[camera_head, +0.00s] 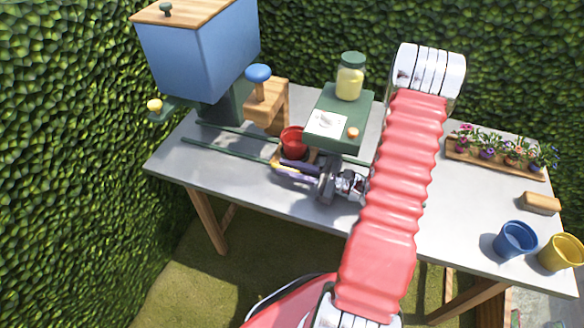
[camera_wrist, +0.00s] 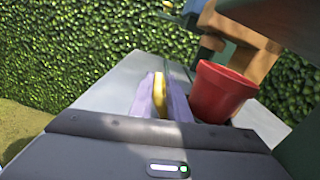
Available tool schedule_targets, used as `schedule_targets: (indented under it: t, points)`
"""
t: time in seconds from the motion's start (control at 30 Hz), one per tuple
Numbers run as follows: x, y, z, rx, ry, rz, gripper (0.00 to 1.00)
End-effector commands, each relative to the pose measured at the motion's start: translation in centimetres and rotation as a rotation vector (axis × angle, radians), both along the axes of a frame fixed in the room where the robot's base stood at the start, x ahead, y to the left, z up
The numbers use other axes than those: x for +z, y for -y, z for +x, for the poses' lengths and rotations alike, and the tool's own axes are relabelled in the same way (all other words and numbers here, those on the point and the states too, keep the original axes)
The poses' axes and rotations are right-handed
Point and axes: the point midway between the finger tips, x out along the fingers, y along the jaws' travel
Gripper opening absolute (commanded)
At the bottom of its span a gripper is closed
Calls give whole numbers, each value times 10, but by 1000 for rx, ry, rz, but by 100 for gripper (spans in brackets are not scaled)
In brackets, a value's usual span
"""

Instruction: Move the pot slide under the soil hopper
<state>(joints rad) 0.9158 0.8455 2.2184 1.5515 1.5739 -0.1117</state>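My gripper (camera_head: 290,166) is low at the slide's front. In the wrist view its two purple fingers stand on either side of a yellow handle (camera_wrist: 160,96), with no clear gap. The lower part of the handle is hidden.
A wooden block with a blue knob (camera_head: 258,73) stands behind the rails. A green stand (camera_head: 345,105) with a jar (camera_head: 350,77) is right of the pot. Flowers (camera_head: 503,150), a blue pot (camera_head: 515,240) and a yellow pot (camera_head: 560,252) are far right. The rails leftward look clear.

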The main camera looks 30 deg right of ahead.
Motion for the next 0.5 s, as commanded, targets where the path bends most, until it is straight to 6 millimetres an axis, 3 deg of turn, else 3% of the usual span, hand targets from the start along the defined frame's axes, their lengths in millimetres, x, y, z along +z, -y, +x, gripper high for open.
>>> schedule_targets:
  t: [0.2, 0.5]
  points:
    - [-4, -4, -3, 7, -12, 5, 29]
    - [-2, -1, -3, 2, -7, 3, 29]
